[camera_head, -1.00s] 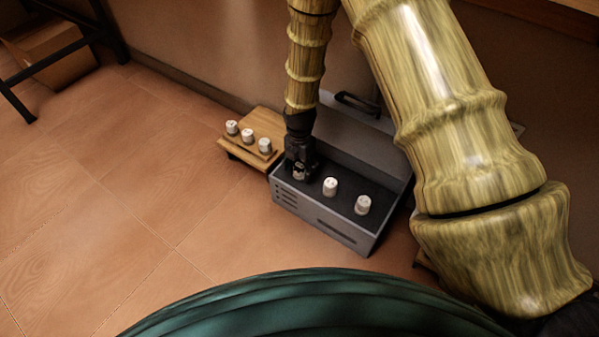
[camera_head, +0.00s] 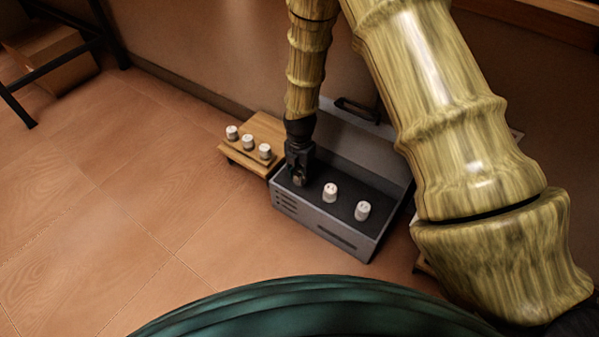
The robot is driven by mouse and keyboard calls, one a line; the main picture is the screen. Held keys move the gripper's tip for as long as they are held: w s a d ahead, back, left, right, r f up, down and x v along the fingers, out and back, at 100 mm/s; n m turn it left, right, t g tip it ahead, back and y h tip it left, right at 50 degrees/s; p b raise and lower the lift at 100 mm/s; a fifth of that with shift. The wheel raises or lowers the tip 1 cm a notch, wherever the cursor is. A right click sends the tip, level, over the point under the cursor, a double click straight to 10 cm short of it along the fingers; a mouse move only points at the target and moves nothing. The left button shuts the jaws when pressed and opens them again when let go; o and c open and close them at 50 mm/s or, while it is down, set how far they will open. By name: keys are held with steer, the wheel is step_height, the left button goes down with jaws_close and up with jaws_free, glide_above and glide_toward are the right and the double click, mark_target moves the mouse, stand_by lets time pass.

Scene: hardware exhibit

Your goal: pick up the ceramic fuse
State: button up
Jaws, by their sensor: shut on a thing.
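A grey metal box (camera_head: 326,222) stands on the floor with two white ceramic fuses (camera_head: 330,192) (camera_head: 362,210) upright on its dark top. My gripper (camera_head: 299,181) points down at the left end of that top, left of these two fuses. It is shut on a ceramic fuse, which its dark fingers almost wholly hide. I cannot tell whether the held fuse touches the box top. Three more white fuses (camera_head: 248,142) stand in a row on a small wooden stand left of the box.
The wooden stand (camera_head: 236,155) sits close against the box's left side. The box's raised lid (camera_head: 350,150) and the wall are behind. A cardboard box (camera_head: 60,85) lies under a dark metal frame (camera_head: 50,65) at upper left. The tiled floor at left is clear.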

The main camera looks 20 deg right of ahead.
mark_target(300, 170)
step_height(300, 170, up, 4)
steer(key=shift+f+p, duration=0.2)
steer(key=shift+p, duration=0.95)
steer(key=s+a+p, duration=0.5)
steer(key=s+a, duration=0.6)
steer(key=shift+s+r+p, duration=0.25)
steer(key=shift+r+p, duration=0.15)
steer(key=shift+r, duration=0.05)
